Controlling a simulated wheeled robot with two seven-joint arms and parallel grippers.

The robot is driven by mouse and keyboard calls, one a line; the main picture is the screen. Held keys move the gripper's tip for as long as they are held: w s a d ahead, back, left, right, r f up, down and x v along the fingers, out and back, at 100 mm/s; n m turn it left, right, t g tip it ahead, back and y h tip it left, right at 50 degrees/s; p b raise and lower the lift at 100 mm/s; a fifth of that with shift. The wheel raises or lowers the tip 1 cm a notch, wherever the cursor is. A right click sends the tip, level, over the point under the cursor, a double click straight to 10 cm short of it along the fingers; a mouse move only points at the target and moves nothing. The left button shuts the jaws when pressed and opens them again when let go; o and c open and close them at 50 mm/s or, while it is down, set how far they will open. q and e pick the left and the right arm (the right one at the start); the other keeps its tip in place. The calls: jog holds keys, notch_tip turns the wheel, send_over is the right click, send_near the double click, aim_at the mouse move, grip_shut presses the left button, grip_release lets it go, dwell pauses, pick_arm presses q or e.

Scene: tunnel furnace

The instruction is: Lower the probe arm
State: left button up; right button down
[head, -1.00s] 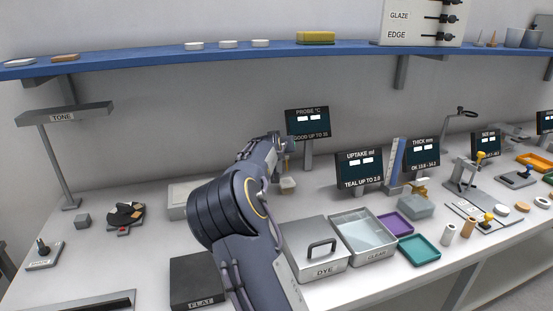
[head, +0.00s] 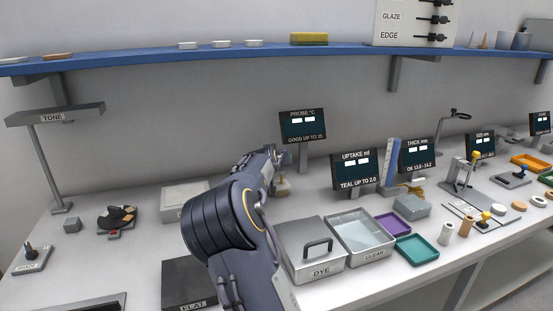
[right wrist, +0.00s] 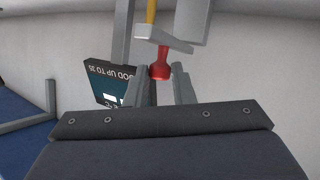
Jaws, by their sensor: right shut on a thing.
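My right gripper (right wrist: 161,84) is shut on a red knob (right wrist: 160,68) in the right wrist view. The knob joins a light grey bar (right wrist: 165,38), with a yellow rod (right wrist: 151,12) beside it; this looks like the probe arm. In the head view my right gripper (head: 284,157) is at the probe station, left of the PROBE °C display (head: 302,126). My own arm hides much of the station there. A small pale block (head: 283,188) shows just below the gripper. My left gripper is in neither view.
The DYE box (head: 312,262) and CLEAR tray (head: 362,231) stand right of my arm. The UPTAKE display (head: 355,169) is behind them. A dark FLAT plate (head: 188,282) and a pale box (head: 181,200) lie left. A blue shelf (head: 230,56) runs above.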

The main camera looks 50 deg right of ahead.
jog(key=c, duration=1.3)
grip_release()
jog(key=shift+f, duration=0.3)
jog(key=shift+o, duration=0.2)
jog(key=shift+r, duration=0.1)
jog(key=shift+a+r, duration=0.1)
jog(key=shift+r, duration=0.05)
jog(key=v, duration=0.7)
jog(key=shift+s+a, duration=0.2)
jog(key=shift+s, duration=0.05)
